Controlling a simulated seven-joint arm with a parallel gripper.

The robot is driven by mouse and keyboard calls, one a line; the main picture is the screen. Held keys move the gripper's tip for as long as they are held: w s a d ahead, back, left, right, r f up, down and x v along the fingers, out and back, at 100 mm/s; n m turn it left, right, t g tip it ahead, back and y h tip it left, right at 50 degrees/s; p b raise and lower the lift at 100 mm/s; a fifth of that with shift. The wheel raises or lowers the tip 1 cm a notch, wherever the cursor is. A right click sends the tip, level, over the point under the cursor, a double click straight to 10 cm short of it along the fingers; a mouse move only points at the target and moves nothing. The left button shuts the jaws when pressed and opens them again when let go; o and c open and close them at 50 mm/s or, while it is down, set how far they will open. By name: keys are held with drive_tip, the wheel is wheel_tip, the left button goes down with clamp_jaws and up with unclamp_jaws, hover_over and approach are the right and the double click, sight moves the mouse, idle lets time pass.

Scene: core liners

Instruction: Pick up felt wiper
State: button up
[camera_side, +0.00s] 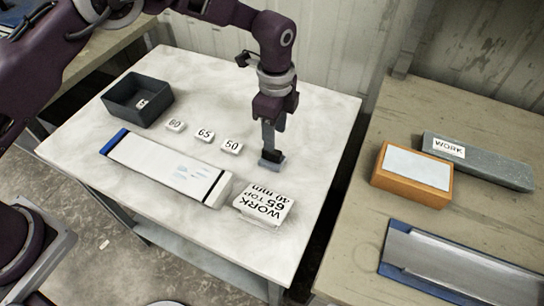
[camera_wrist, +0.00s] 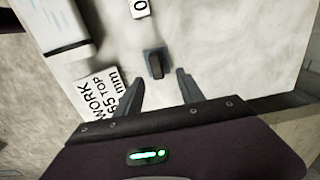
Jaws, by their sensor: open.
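A small blue-grey block with a dark top, which looks like the felt wiper (camera_side: 270,163), sits on the white table under my gripper (camera_side: 270,147). In the wrist view the wiper (camera_wrist: 147,64) lies just beyond the fingertips, roughly in line with the gap between them. My gripper (camera_wrist: 160,79) is open, with nothing between its fingers. In the side view the fingers point down and partly overlap the wiper, so I cannot tell the exact height between them.
A white card block marked WORK 65 TOP (camera_side: 264,204) lies near the wiper. A long white liner tray (camera_side: 150,160), small number tags (camera_side: 205,135) and a dark bin (camera_side: 160,105) are on the left. A wooden bench (camera_side: 490,115) stands at right.

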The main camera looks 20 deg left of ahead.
sight(272, 157)
drive_tip(key=f, duration=0.7)
drive_tip(key=shift+s+a, duration=0.2)
drive_tip(key=shift+s, duration=0.1)
clamp_jaws()
